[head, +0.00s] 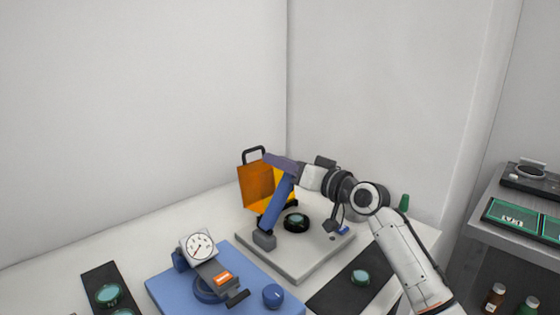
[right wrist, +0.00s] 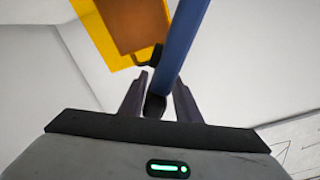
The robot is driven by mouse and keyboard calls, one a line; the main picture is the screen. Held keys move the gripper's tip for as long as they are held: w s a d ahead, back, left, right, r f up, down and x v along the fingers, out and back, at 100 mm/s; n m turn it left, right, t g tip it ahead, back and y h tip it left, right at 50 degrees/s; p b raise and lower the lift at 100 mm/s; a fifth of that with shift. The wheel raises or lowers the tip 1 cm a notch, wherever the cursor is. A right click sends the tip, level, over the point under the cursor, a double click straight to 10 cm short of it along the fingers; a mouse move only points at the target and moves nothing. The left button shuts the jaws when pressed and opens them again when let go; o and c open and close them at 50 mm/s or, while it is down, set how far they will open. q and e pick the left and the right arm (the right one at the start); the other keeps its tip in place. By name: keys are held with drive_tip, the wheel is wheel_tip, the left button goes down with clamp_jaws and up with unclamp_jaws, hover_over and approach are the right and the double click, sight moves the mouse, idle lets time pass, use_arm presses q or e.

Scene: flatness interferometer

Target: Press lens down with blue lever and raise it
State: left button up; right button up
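The blue lever (head: 279,200) stands raised and tilted over the grey base plate (head: 294,263) in the head view. Its foot is by a grey block, and its upper end is at my right gripper (head: 279,161). In the right wrist view the lever (right wrist: 186,35) runs up between the fingertips of my right gripper (right wrist: 160,84). A dark end piece (right wrist: 155,104) lies between the fingers, with gaps visible beside it; the fingers look open around it. The dark-rimmed lens (head: 296,221) sits on the base plate below the lever. My left gripper is not in view.
An orange-and-yellow housing with a black handle (head: 255,184) stands just behind the lever. A blue fixture with a dial gauge (head: 198,244) is at front left. A black mat with a green lens (head: 360,277) lies at right. A shelf (head: 519,205) stands far right.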

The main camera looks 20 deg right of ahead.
drive_tip(key=shift+o, duration=0.2)
drive_tip(key=shift+s+r, duration=0.1)
drive_tip(key=b+v, duration=0.1)
drive_tip(key=v, duration=0.9)
drive_tip(key=shift+s, duration=0.15)
